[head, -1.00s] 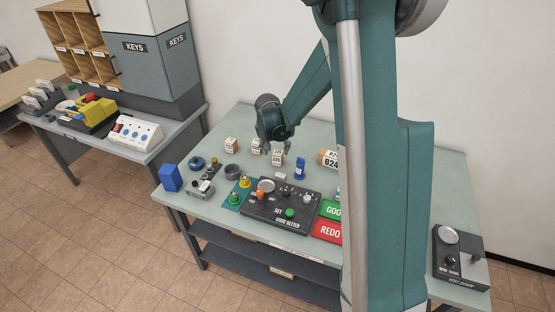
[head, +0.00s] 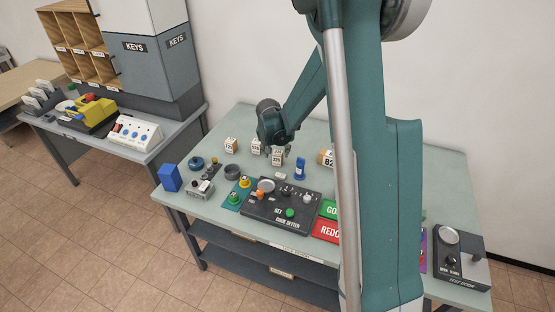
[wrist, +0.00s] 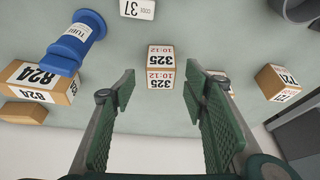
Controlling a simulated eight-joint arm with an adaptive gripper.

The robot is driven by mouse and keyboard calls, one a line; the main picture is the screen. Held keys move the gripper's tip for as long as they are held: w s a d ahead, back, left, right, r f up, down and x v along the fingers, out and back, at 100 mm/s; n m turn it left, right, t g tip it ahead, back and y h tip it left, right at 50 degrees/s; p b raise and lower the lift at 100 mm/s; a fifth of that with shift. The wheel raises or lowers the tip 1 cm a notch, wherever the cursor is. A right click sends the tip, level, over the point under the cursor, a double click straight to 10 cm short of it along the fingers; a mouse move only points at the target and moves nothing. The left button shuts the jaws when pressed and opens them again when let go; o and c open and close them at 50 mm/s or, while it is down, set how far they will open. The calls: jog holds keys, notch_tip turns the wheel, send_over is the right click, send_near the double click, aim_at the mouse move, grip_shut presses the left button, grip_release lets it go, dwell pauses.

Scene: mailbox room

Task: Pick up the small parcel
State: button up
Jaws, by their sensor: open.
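Several small tan parcels with white number labels stand on the grey-green table. The one marked 325 (head: 277,159) is in front of my gripper (head: 279,148). In the wrist view this 325 parcel (wrist: 160,67) lies ahead of the gap between my open, empty fingers (wrist: 160,95), roughly centred and apart from both. Another small parcel (head: 231,145) stands at the left and shows at the right of the wrist view (wrist: 278,82). A third (head: 256,147) stands between them; in the wrist view my right-hand finger mostly hides it.
A larger parcel marked 824 (wrist: 40,88) and a blue tube-like item (wrist: 77,42) lie left of the fingers in the wrist view. The code setter (head: 285,208) and green and red pads (head: 326,231) sit nearer the table's front edge.

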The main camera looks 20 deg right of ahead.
aim_at(277, 154)
jog(key=shift+b+x, duration=0.4)
jog(key=shift+x, duration=2)
jog(key=c, duration=1)
